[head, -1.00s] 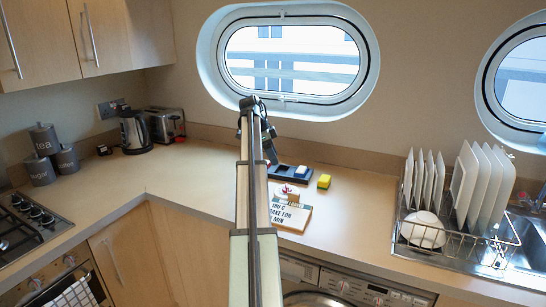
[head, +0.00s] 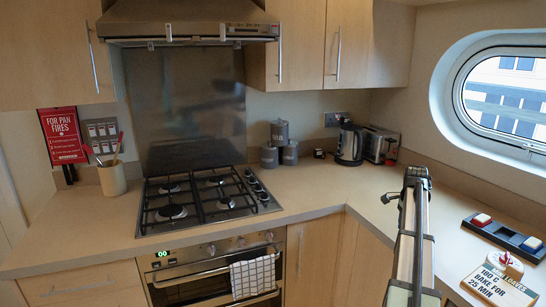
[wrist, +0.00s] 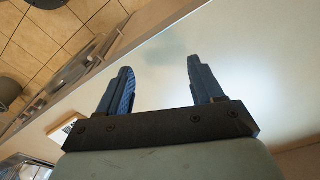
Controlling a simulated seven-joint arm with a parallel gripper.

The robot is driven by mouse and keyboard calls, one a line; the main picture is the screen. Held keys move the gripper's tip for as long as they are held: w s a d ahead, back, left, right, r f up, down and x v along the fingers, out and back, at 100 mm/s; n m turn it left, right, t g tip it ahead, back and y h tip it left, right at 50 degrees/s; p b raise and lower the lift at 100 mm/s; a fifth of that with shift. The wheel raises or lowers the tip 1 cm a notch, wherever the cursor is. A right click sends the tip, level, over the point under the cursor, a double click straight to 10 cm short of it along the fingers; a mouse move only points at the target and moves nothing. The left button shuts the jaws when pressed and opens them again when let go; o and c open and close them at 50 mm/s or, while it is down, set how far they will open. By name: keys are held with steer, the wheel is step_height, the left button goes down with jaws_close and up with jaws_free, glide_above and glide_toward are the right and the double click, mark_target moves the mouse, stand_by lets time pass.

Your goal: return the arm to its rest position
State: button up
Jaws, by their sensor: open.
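My arm reaches up from the bottom right of the head view, with my gripper (head: 416,174) at its far end, in front of the right-hand worktop. In the wrist view my gripper (wrist: 160,70) is open, its two dark blue fingers apart with nothing between them. Behind the fingers is a pale, blurred surface. How high the gripper is above the worktop I cannot tell.
A dark tray (head: 508,239) and a recipe sign (head: 497,286) lie right of my arm. A kettle (head: 349,144), toaster (head: 378,146) and grey canisters (head: 280,134) stand behind. The hob (head: 205,200) is left. The worktop (head: 325,182) between is clear.

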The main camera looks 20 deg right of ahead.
steer(key=w+a+f+n+y, duration=0.1)
steer(key=w+a+f+n, duration=0.15)
steer(key=a+f, duration=0.65)
steer(key=w+a+f+n+y, duration=0.1)
steer(key=w+a+f+n, duration=0.15)
steer(key=a+f, duration=0.6)
steer(key=s+a+f+n+g, duration=0.1)
steer(key=s+a+f+n, duration=0.2)
steer(key=a+f, duration=0.55)
steer(key=s+a+f+n+g, duration=0.1)
steer(key=s+a+f+n, duration=0.2)
steer(key=a+f, duration=0.6)
steer(key=s+a+f+n+g, duration=0.1)
steer(key=s+a+f+n, duration=0.2)
steer(key=s+a+f, duration=0.3)
steer(key=s+a+f+n+g+h, duration=0.1)
steer(key=s+a+f+n, duration=0.3)
steer(key=s, duration=1.1)
steer(key=s+a+f+n+g, duration=0.2)
steer(key=s+a+f+n, duration=0.2)
steer(key=s+a+f, duration=0.5)
steer(key=shift+s+a+g, duration=0.3)
steer(key=shift+s+a, duration=0.35)
steer(key=shift+a, duration=0.5)
